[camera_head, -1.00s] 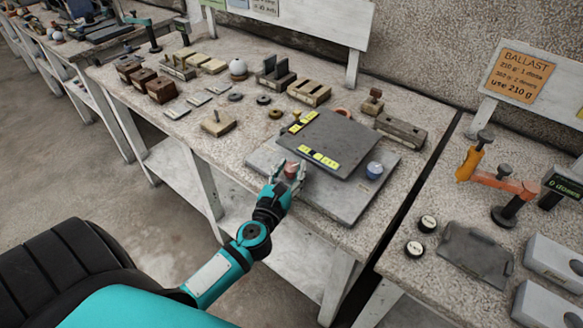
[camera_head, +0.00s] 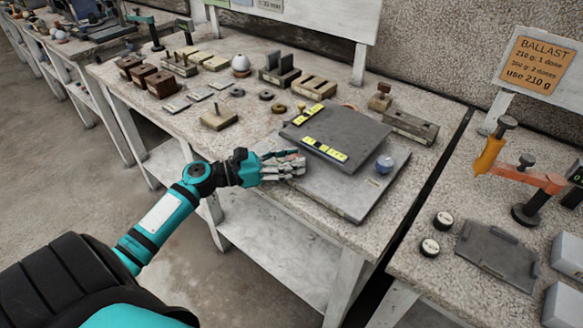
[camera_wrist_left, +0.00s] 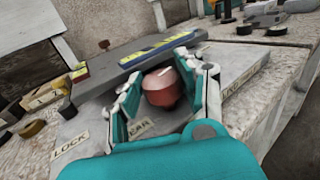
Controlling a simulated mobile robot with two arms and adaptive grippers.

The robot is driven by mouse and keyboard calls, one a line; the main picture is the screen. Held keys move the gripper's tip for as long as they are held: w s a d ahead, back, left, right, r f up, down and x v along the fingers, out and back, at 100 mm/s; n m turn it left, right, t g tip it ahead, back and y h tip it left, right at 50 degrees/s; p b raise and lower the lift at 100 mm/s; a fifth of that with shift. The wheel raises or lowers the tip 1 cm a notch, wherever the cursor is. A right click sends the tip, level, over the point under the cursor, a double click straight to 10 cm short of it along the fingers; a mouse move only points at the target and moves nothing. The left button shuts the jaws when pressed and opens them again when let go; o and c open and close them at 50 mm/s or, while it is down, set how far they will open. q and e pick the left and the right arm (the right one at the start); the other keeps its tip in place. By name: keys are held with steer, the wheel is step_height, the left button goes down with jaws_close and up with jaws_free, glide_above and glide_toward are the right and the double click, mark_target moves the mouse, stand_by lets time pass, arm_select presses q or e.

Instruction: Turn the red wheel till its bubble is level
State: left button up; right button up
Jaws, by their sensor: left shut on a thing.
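The red wheel (camera_wrist_left: 163,88) sits between the two fingers of my left gripper (camera_wrist_left: 165,92) in the left wrist view. In the head view my left gripper (camera_head: 290,165) is shut on it and hides most of it. The wheel is at the near left edge of a dark grey tilting plate (camera_head: 352,133) over a lighter base plate (camera_head: 340,200). Two yellow bubble vials lie on the dark plate, one near (camera_head: 324,149) and one far (camera_head: 308,114). The bubbles are too small to read. A blue wheel (camera_head: 384,163) is at the right. My right gripper is not in view.
Several wooden and metal blocks, such as a peg block (camera_head: 218,119), stand on the bench behind and left. A gap separates the benches. The base plate's front is clear.

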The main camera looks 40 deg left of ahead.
arm_select(q)
steer(key=shift+w+a+m+g+h+b, duration=0.1)
steer(key=shift+m+g+h+b, duration=0.45)
steer(key=shift+m+g+h, duration=0.35)
steer(key=shift+h, duration=0.3)
steer(key=o, duration=0.9)
steer(key=v, duration=1.2)
steer(key=shift+r, duration=0.15)
